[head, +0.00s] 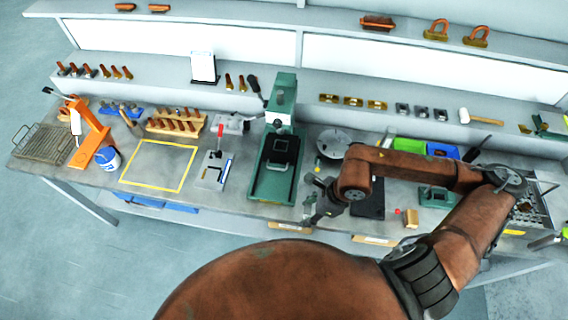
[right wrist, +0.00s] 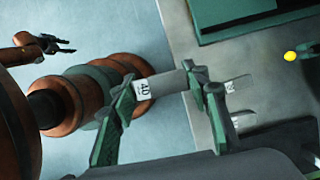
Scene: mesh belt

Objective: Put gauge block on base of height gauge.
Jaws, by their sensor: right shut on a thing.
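My right gripper (head: 312,208) is at the front edge of the bench, just right of the green press. In the right wrist view, its green fingers (right wrist: 165,90) are shut on a pale grey gauge block (right wrist: 168,83) marked 40. Bench top and floor show below the block. A small upright instrument with a grey base (head: 212,178) and a red part stands left of the press; it looks like the height gauge, but I cannot be sure. A dark gripper (right wrist: 60,46), apparently my left, shows small at upper left in the right wrist view; its opening is unclear.
The green press (head: 272,185) stands between my right gripper and the grey base. Two small marked plates (right wrist: 238,84) lie on the bench beside the gripper. A round grey plate (head: 333,142) stands behind. The yellow-outlined area (head: 160,166) is clear.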

